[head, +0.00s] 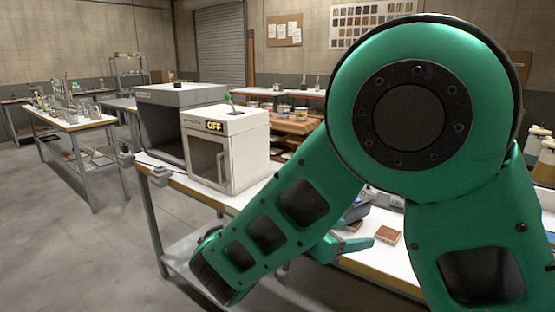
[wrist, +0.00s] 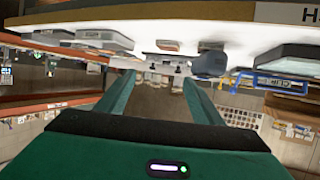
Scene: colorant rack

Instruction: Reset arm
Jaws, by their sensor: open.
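My green arm fills the right half of the head view and hides much of the bench behind it. My gripper (head: 356,244) shows only in part there, low beside the white-topped bench (head: 290,218). In the wrist view my gripper (wrist: 158,84) is open. Its two green fingers stand apart with nothing between them. The wrist view looks upside down, with the bench top along the upper edge.
A white cabinet (head: 228,150) with an "OFF" display stands on the bench beside a grey booth (head: 165,125). A small brown block (head: 388,236) lies near my gripper. Another bench (head: 75,118) with bottles stands at left. The floor (head: 75,235) between is clear.

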